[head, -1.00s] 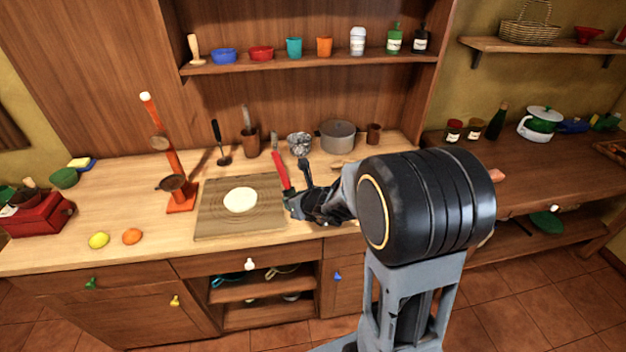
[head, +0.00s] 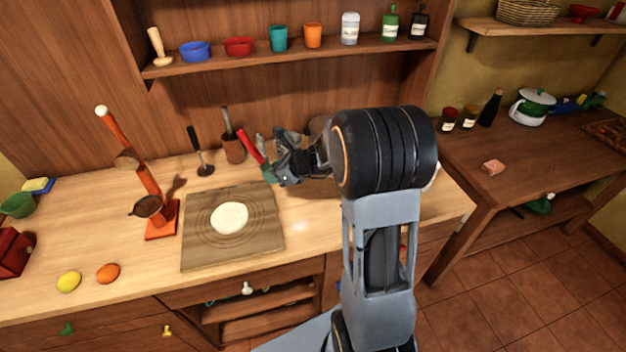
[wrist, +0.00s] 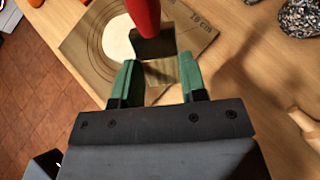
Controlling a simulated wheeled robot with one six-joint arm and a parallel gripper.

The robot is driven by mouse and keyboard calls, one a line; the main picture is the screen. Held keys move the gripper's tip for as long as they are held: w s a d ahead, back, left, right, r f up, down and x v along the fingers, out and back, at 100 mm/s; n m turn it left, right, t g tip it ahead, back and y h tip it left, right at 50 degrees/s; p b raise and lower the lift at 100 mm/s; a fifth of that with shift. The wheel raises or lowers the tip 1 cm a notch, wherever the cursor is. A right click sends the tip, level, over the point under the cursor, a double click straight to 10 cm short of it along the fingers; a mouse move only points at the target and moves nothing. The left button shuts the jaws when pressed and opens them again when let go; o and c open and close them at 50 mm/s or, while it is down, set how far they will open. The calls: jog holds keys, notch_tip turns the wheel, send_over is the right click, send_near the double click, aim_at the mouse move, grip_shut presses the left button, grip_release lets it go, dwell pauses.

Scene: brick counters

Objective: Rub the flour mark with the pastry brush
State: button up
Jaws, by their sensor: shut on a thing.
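The pastry brush has a red handle (head: 249,146) that slants up and left from my gripper (head: 271,176). In the wrist view the handle (wrist: 143,14) and a dark block (wrist: 154,46) show at the green fingers of my gripper (wrist: 157,80), which is shut on the brush. Its bristles are hard to make out. A faint whitish patch on the bare counter, which looks like the flour mark (head: 300,225), lies right of the board. My gripper is above and behind it, apart from it. I cannot pick out the patch in the wrist view.
A wooden board (head: 200,253) with a pale round of dough (head: 230,218) lies left of the patch. A red stand (head: 163,220), a utensil cup (head: 234,149) and a speckled bowl (wrist: 299,17) are nearby. The counter front right of the board is clear.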

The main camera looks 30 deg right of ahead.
jog(key=s+d+f+n+g+y+b, duration=0.2)
jog(key=s+d+f+n+g+y, duration=0.1)
jog(key=s+d+f+n+g, duration=0.3)
jog(key=s+d+f+n, duration=0.1)
jog(key=d+n, duration=0.1)
jog(key=shift+s+d+f+g+y+b, duration=0.2)
jog(key=shift+d+g+y+b, duration=0.1)
jog(key=shift+g+y+b, duration=0.1)
